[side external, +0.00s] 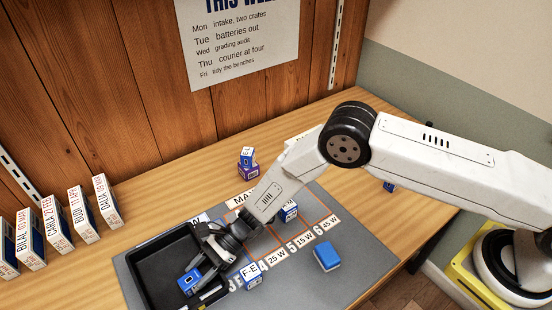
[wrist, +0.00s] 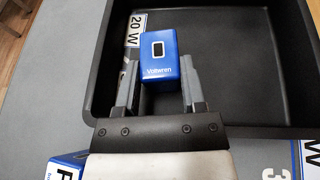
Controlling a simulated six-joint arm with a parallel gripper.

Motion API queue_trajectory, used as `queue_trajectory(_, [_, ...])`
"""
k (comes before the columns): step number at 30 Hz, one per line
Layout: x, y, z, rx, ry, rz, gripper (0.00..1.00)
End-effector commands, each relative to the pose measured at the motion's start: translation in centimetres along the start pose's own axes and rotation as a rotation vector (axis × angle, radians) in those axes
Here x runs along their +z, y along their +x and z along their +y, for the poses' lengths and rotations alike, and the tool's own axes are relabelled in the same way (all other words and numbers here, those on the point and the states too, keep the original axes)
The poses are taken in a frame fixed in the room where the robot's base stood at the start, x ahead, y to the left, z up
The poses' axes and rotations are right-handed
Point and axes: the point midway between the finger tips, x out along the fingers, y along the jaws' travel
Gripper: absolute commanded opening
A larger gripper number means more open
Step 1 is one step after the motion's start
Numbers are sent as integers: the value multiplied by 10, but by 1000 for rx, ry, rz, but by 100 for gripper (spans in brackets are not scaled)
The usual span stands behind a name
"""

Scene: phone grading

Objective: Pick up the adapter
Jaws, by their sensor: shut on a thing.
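A blue adapter (wrist: 160,62) marked "Voltwren", with a small dark port on its face, is between the fingers of my gripper (wrist: 162,88) in the wrist view. The fingers are shut on its two sides. In the side external view, my gripper (side external: 203,284) reaches down into the black tray (side external: 160,258), with the blue adapter (side external: 188,283) at its tips. The tray's dark floor shows around the adapter. I cannot tell whether the adapter touches the floor.
A grey mat (side external: 350,285) with wattage labels lies right of the tray. On it are a blue block labelled "F-E" (side external: 250,278), another blue block (side external: 326,257) and one near my arm (side external: 289,213). Boxes (side external: 248,160) are stacked behind; name boxes (side external: 84,215) stand left.

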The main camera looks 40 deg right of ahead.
Motion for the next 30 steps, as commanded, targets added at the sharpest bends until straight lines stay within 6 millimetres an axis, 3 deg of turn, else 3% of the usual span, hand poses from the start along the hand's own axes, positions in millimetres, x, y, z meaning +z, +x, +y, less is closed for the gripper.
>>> queue_trajectory(11, [10, -3, -1, -1, -2, -1, 0])
queue_trajectory(18, [32, -12, -1, 0, -3, -2, 0])
queue_trajectory(30, [63, -46, 30, -1, 0, -2, 0])
